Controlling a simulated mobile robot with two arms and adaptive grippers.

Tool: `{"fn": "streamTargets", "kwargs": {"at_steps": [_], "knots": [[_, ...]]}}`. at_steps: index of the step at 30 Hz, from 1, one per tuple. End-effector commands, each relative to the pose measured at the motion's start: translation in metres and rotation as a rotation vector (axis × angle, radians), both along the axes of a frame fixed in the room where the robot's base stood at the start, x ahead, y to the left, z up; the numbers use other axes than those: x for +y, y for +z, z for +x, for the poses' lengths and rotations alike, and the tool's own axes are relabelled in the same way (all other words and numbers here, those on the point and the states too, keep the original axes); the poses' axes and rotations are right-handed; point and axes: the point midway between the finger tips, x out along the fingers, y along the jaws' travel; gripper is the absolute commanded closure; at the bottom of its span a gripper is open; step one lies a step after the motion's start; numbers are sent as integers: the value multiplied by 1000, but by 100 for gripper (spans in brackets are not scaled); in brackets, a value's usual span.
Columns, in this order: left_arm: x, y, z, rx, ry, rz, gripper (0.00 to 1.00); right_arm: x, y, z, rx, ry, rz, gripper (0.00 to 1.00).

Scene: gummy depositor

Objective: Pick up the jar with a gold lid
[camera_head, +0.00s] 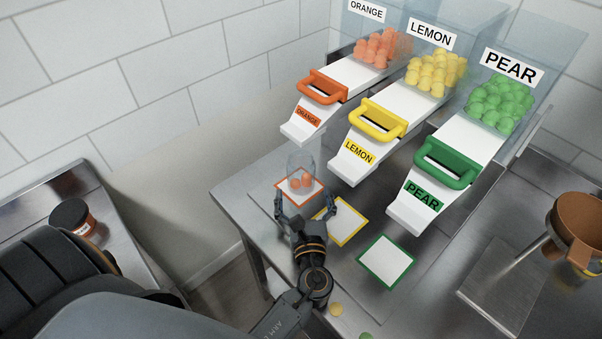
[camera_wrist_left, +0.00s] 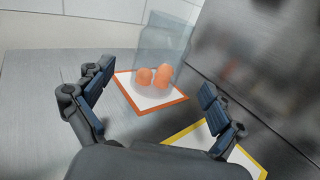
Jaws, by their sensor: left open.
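A clear glass jar (camera_head: 302,164) with orange gummies (camera_head: 303,182) in it stands upright on the orange-framed square (camera_head: 284,187). I see no gold lid on it, and its top is faint. My left gripper (camera_head: 307,205) is open and empty on the near side of this jar, its fingers spread. The left wrist view shows the jar (camera_wrist_left: 163,38) beyond and between the two fingers (camera_wrist_left: 158,88), apart from them. A small jar with a dark lid (camera_head: 71,213) and orange label stands on the left counter. My right gripper is not in view.
Orange (camera_head: 323,86), yellow (camera_head: 377,119) and green (camera_head: 447,162) dispenser handles sit above white chutes. Yellow-framed (camera_head: 348,222) and green-framed (camera_head: 387,261) squares lie on the metal table. A brown funnel on a stand (camera_head: 578,225) is at right. Loose gummies (camera_head: 336,309) lie near the front.

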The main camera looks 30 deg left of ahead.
Motion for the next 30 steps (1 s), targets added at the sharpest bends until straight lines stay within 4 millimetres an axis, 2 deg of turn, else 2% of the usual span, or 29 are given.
{"fn": "streamTargets", "kwargs": {"at_steps": [4, 8, 15, 25, 30], "knots": [[7, 0, 11, 0, 0, 0, 6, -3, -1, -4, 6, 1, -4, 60], [13, 1, 19, -1, 1, 1, 6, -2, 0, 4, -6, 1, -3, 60], [32, 3, 49, 0, 0, 0, 6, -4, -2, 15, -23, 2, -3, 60], [36, 3, 55, 1, 0, -1, 6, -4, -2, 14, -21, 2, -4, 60], [36, 3, 55, 1, 0, -1, 41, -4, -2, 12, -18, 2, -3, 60]]}}
